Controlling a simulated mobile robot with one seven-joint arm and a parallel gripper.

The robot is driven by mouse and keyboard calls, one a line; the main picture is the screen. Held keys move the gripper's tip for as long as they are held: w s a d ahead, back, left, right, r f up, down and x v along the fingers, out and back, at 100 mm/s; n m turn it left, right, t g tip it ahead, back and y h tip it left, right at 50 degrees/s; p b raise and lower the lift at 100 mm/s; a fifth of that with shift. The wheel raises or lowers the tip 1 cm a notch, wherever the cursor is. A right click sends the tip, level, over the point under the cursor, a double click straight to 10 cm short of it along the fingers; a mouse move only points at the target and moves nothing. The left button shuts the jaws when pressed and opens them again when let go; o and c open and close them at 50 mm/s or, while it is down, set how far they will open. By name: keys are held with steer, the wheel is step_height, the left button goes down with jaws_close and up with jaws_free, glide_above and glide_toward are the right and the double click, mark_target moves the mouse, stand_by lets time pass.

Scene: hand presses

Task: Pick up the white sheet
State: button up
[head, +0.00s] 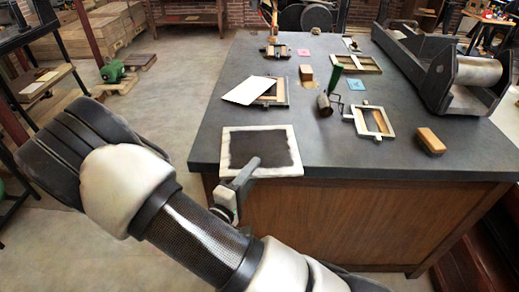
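The white sheet (248,91) is on the dark table top, left of centre, in the head view. It overlaps the left part of a small metal frame with a wooden block (274,96). The sheet looks slightly tilted, its right side on or over the frame; I cannot tell exactly how it rests. My arm fills the lower left foreground, in front of the table and apart from the sheet.
A green-handled roller (335,78), a metal frame (360,122), a wooden block (430,140) and a roller press (433,68) stand farther right.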

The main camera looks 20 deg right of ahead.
jaws_close()
stand_by(1.4)
steer(key=shift+r, duration=0.25)
